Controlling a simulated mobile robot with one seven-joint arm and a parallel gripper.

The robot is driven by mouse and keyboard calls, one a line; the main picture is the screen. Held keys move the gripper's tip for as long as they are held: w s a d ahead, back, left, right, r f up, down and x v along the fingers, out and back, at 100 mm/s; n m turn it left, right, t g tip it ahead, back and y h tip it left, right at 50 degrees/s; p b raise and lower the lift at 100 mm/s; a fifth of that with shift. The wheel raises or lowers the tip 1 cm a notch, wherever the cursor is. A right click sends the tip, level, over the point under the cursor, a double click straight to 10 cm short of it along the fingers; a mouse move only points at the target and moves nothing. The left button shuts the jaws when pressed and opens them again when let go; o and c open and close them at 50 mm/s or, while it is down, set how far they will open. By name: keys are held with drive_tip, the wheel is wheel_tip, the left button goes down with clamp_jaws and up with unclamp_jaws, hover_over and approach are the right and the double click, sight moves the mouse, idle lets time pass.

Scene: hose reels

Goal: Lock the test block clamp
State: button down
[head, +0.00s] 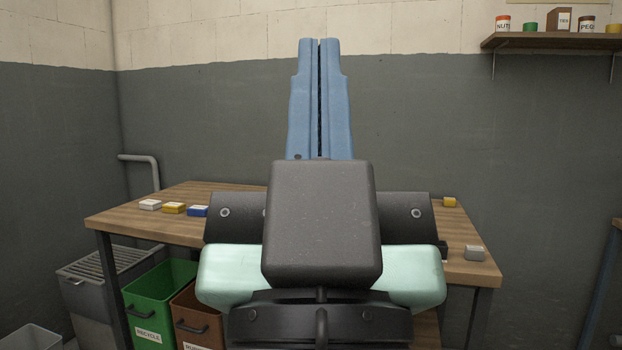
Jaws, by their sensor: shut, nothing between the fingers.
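My gripper (319,45) points up in the middle of the head view, in front of the wall. Its two long blue fingers are shut side by side with nothing between them. I cannot make out the test block clamp; my gripper and wrist hide the middle of the wooden table (225,191). A small dark part (443,251) shows just right of my wrist at the table, too little of it to tell what it is.
White (150,205), yellow (174,208) and blue (197,211) blocks lie on the table's left side. A yellow block (449,202) and a grey block (474,253) lie at right. Green (162,300) and brown (190,318) bins stand below. A shelf (550,40) holds several containers.

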wheel_tip(320, 180, up, 21)
drive_tip(key=p, duration=1.8)
drive_tip(key=shift+f, duration=0.15)
